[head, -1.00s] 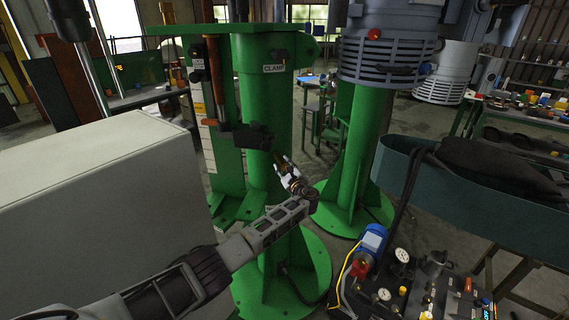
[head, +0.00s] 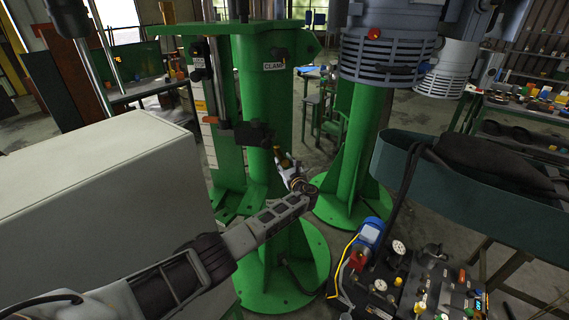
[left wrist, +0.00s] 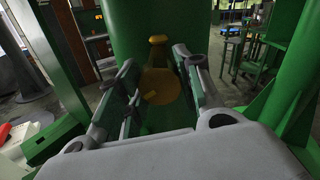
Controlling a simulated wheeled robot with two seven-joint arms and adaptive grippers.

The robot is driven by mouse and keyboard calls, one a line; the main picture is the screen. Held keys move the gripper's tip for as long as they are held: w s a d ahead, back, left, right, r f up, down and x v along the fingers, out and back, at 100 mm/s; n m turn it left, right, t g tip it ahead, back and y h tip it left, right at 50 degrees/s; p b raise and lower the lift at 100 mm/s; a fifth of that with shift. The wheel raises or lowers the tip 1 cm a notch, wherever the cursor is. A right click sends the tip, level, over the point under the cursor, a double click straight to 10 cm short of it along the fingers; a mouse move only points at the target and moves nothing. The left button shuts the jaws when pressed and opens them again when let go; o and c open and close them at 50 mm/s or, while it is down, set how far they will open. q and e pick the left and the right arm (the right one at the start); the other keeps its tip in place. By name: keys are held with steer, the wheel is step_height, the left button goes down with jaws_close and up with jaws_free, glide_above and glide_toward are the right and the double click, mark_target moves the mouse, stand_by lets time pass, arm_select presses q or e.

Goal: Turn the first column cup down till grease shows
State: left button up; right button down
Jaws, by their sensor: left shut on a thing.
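The first column is the green upright (head: 262,110) with a "CLAMP" label near its top. A brass-yellow cup (left wrist: 160,87) sits low on its face in the left wrist view, with a small brass knob (left wrist: 158,40) above it. My left gripper (head: 284,162) is at the column, and in the left wrist view its two fingers (left wrist: 158,88) stand either side of the cup, shut on it. In the head view the cup is small and largely hidden by the gripper. No grease can be made out. My right gripper is not in view.
A dark clamp block (head: 254,133) juts out just above my left gripper. A second green column (head: 355,140) with a grey motor housing (head: 388,52) stands to the right. A hydraulic unit (head: 410,280) sits front right, and a large pale box (head: 95,190) fills the left.

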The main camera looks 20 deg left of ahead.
arm_select(q)
steer(key=shift+f, duration=0.15)
steer(key=o, duration=1)
steer(key=shift+o, duration=0.2)
steer(key=shift+s+d, duration=0.1)
steer(key=v, duration=1.1)
steer(key=shift+s+d, duration=0.25)
steer(key=shift+s, duration=0.05)
